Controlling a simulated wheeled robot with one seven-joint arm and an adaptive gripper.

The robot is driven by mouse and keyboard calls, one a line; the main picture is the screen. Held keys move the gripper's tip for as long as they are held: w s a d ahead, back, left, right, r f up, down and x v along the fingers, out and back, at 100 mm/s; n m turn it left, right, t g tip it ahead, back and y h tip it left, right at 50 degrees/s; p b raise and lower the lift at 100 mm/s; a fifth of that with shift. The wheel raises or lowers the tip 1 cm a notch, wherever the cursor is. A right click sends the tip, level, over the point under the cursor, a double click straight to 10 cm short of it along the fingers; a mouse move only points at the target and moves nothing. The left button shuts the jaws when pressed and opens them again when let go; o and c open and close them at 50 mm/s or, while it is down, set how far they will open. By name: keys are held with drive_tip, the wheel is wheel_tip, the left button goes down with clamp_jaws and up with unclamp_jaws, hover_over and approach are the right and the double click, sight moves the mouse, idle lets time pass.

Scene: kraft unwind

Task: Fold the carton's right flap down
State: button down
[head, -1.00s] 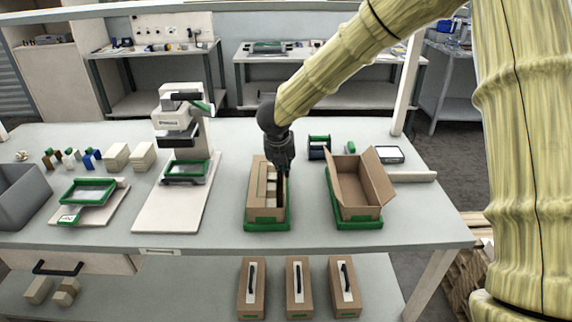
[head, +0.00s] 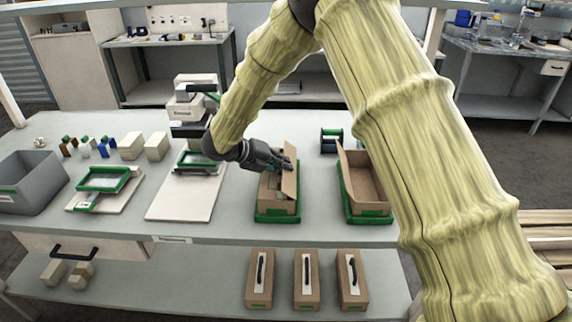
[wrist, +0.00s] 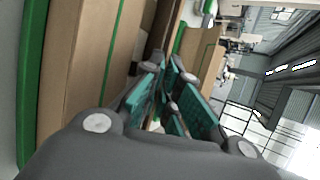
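The brown carton (head: 278,208) stands in a green tray (head: 277,218) at the middle of the table. Its right flap (head: 290,184) stands up, roughly upright, along the right side. My gripper (head: 285,164) reaches in from the left, low over the carton's far part, with its fingers by the flap's inner side. I cannot tell whether they touch it. In the wrist view, the carton's brown side (wrist: 85,65) fills the left, and my gripper's teal-padded fingers (wrist: 172,75) are close together. Their gap is unclear. The carton's inside is mostly hidden.
A second open carton (head: 366,188) stands in a green tray to the right, partly behind my arm. A dark spool (head: 331,140) is behind. A white press-like device (head: 192,105) stands left. Several closed cartons (head: 307,280) are on the lower shelf.

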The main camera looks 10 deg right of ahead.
drive_tip(key=shift+a+f+h, duration=0.15)
drive_tip(key=shift+f+h, duration=0.1)
drive_tip(key=shift+h, duration=0.15)
idle(0.3)
drive_tip(key=c, duration=1.7)
unclamp_jaws()
drive_tip(key=shift+r, duration=0.1)
